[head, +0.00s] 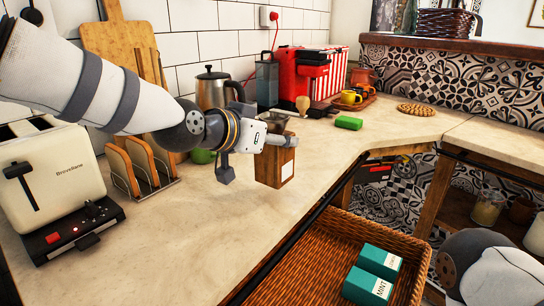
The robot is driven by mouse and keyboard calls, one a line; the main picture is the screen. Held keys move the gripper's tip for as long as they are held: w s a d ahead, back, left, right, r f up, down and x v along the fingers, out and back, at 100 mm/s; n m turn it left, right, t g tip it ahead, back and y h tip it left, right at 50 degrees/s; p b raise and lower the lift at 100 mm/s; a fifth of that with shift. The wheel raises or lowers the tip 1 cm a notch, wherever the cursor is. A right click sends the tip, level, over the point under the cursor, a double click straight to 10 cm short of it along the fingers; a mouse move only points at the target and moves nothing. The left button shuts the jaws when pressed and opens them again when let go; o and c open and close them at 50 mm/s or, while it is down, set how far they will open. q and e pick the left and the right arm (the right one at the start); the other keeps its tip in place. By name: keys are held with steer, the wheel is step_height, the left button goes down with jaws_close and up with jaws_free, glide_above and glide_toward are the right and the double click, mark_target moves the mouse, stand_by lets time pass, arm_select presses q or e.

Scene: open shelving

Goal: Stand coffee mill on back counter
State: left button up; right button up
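The coffee mill (272,172) is a wooden box with a pale label and a metal top, upright near the counter's front edge. A wooden knob (303,104) shows just above and to its right; I cannot tell whether it belongs to the mill. My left gripper (256,158) is open beside the mill. One finger crosses in front of the mill's upper part; the other hangs to its left with a gap. Contact is unclear. The pale back counter (215,235) runs along the tiled wall. My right arm shows at lower right; its gripper is out of view.
A toaster (58,175) and a toast rack (150,170) stand left. A wicker basket (300,262) holds teal boxes (372,276) below.

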mark_target(272, 153)
arm_select(q)
steer(key=shift+w+a+f, duration=0.1)
steer(key=shift+w+f, duration=0.1)
steer(key=shift+f, duration=0.7)
steer(key=shift+w+a+f, duration=0.1)
steer(key=shift+w+f, duration=0.1)
steer(key=shift+f, duration=0.7)
steer(key=shift+f, duration=0.15)
steer(key=o, duration=1.5)
steer(key=shift+f, duration=0.1)
steer(key=shift+o, duration=0.2)
